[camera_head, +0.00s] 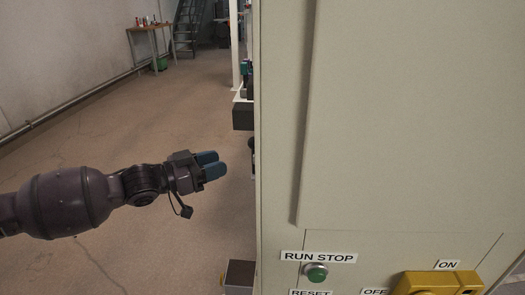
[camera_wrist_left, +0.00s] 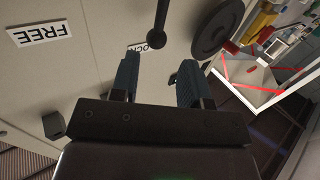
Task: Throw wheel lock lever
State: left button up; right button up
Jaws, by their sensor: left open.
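In the left wrist view, a dark lever (camera_wrist_left: 160,32) with a round knob end shows just beyond my fingers, against a beige panel. A white FREE label (camera_wrist_left: 40,33) reads upside down at the left. A second label (camera_wrist_left: 137,48) is partly hidden behind my left-hand finger and is only partly readable. My left gripper (camera_wrist_left: 160,82) is open and empty, with its two blue-grey fingers apart and the lever knob ahead of the gap. In the head view my left gripper (camera_head: 211,165) is left of the large cabinet's edge; the lever cannot be made out there. My right gripper is not in view.
A dark round handwheel (camera_wrist_left: 217,28) is right of the lever. A small dark block (camera_wrist_left: 54,124) juts from the panel. The beige cabinet (camera_head: 410,120) fills the head view's right, with a green button (camera_head: 316,271) and yellow switch (camera_head: 440,283). Open floor lies left.

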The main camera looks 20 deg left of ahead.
aim_at(254, 151)
pick_arm(q)
jog(key=shift+b+x, duration=1.6)
jog(key=shift+x, duration=3.8)
jog(key=shift+r, duration=0.15)
jog(key=shift+s, duration=0.1)
grip_shut()
